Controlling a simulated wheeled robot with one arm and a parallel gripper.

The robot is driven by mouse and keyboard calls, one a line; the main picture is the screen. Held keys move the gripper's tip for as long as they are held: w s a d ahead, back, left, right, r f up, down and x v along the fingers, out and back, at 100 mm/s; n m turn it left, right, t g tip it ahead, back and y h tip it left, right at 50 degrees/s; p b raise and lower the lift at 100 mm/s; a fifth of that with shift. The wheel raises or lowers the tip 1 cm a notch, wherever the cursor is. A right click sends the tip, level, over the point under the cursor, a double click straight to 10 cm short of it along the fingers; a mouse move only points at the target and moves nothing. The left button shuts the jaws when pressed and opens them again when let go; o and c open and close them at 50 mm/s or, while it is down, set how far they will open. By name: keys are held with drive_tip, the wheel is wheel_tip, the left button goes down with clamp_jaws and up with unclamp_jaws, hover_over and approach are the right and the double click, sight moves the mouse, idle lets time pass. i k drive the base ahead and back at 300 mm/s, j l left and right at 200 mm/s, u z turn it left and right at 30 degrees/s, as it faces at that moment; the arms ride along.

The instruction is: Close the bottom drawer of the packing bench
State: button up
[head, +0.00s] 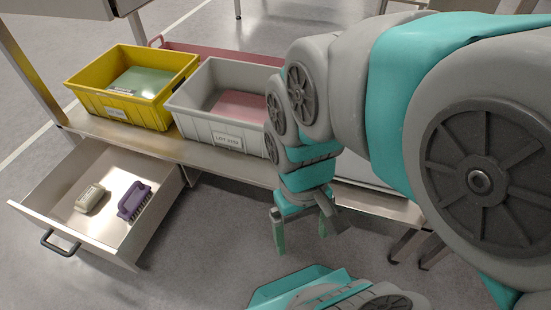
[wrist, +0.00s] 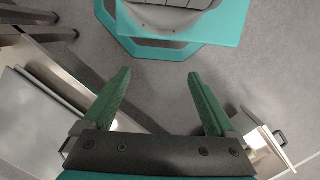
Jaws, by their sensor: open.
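The bottom drawer (head: 155,212) of the packing bench (head: 225,172) is pulled well out at the left in the head view. Its dark bar handle (head: 60,243) is on its front panel. A beige block-like item (head: 90,198) and a purple brush (head: 134,201) lie inside. My gripper (head: 301,240) is open and empty, pointing down over the floor in front of the bench, right of the drawer and apart from it. In the wrist view, my gripper (wrist: 158,75) has its green fingers spread, and part of the drawer with the handle (wrist: 281,137) shows at the lower right.
A yellow bin (head: 120,112) with a green item and a grey bin (head: 195,118) with a pink item stand on the bench's low shelf. A red bin (head: 220,52) is partly hidden behind them. The grey floor (head: 200,250) between drawer and gripper is clear.

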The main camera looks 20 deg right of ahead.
sight(99, 231)
drive_tip(key=u, duration=1.6)
